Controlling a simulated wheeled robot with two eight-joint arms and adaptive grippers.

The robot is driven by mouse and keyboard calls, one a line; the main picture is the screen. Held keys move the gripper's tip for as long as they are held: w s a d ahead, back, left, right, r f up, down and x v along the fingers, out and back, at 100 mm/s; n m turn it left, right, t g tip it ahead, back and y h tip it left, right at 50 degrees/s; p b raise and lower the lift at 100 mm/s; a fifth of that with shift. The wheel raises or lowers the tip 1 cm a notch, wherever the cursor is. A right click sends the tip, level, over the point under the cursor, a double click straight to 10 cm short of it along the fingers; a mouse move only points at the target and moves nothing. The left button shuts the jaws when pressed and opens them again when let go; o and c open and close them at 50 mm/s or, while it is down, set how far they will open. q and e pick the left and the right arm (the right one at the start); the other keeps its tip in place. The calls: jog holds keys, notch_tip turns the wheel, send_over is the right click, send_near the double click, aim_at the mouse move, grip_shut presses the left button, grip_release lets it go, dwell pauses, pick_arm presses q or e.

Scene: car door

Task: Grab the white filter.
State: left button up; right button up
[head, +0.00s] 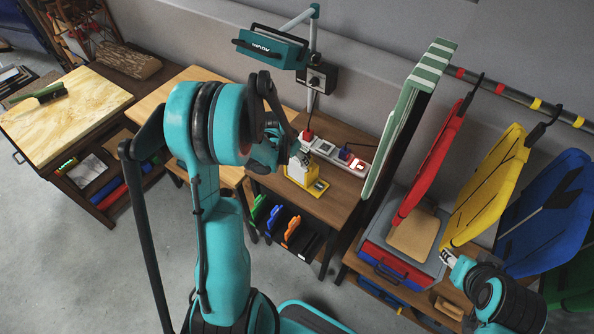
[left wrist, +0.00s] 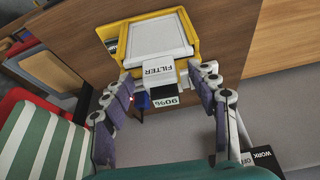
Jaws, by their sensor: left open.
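The white filter (left wrist: 158,45) sits in a yellow frame (left wrist: 107,32) on a brown wooden worktop. A small tab on the filter reads "FILTER". In the head view the white filter (head: 300,176) and its yellow base stand on the middle bench, partly covered by my left gripper (head: 298,156). In the left wrist view my left gripper (left wrist: 160,84) is open and empty. Its fingertips are on either side of the filter's tab, with visible gaps. My right gripper (head: 447,258) is at the right of the head view, small, and its jaws are unclear.
A white power strip (head: 340,155) lies behind the filter. A teal lamp (head: 272,47) stands on its arm at the back. A green-and-white striped panel (head: 408,110) stands right of the filter. Red, yellow and blue panels hang from a rail farther right.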

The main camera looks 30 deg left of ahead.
pick_arm(q)
jog(key=shift+c, duration=0.3)
jog(key=c, duration=1)
jog(key=shift+r, duration=0.15)
